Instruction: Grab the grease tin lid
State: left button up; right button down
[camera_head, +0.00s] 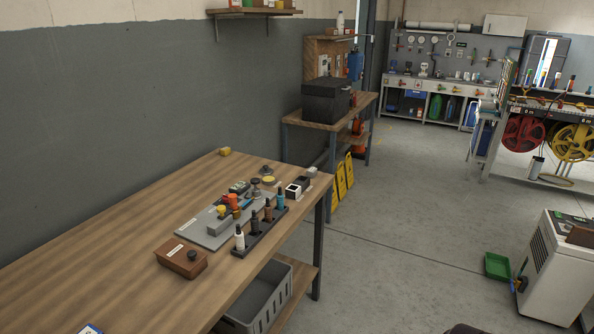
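A wooden workbench (130,235) runs along the left wall. On its far right part are small round items: a yellow disc (269,180), a dark round item (266,169) behind it, and a dark knobbed item (255,188) in front. Any of these could be the grease tin lid; I cannot tell which at this size. Neither of my grippers is in view.
A grey mat (206,234) holds several small parts, beside a dark rack (260,232) of upright bottles. A grey crate (276,290) is under the bench. A white cabinet (552,270) and green tray (497,266) stand right. The floor (400,250) between is clear.

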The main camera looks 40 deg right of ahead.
aim_at(265, 170)
jog(key=z, duration=1.25)
jog(key=i+l+u, duration=0.1)
jog(key=u, duration=0.3)
jog(key=l+u, duration=0.1)
jog(key=u, duration=0.3)
jog(key=i+l+u, duration=0.15)
jog(key=u, duration=0.25)
jog(key=l+u, duration=0.15)
jog(key=u, duration=0.25)
jog(key=l+u, duration=0.2)
jog(key=l, duration=0.4)
jog(key=l+u, duration=0.25)
jog(key=l, duration=0.4)
jog(key=l+u, duration=0.2)
jog(key=l, duration=0.45)
jog(key=l+u, duration=0.2)
jog(key=l, duration=0.4)
jog(key=k+l+u, duration=0.2)
jog(key=l, duration=0.4)
